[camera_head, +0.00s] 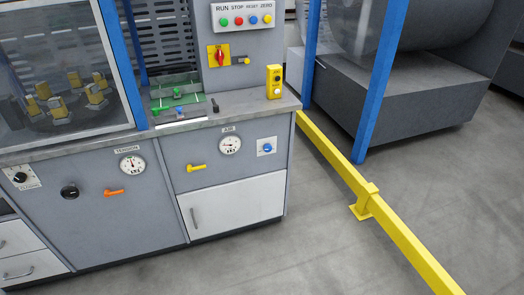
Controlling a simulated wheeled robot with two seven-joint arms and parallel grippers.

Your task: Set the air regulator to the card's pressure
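The air gauge (230,145) is a round white dial under a label reading AIR, on the grey front panel below the worktop. Its needle reading is too small to tell. A blue knob (267,148) on a pale square plate sits to the right of the gauge. A yellow lever handle (196,168) lies roughly level to the left of and below the gauge. A small white sheet or strip (182,125) lies at the worktop's front edge; I cannot tell whether it is the card, and no pressure can be read. Neither of my grippers shows.
A tension gauge (132,165), an orange lever (114,191) and a black knob (70,191) are on the left panel. A yellow button box (274,81) stands on the worktop. A yellow floor rail (365,195) runs along the right. The grey floor in front is clear.

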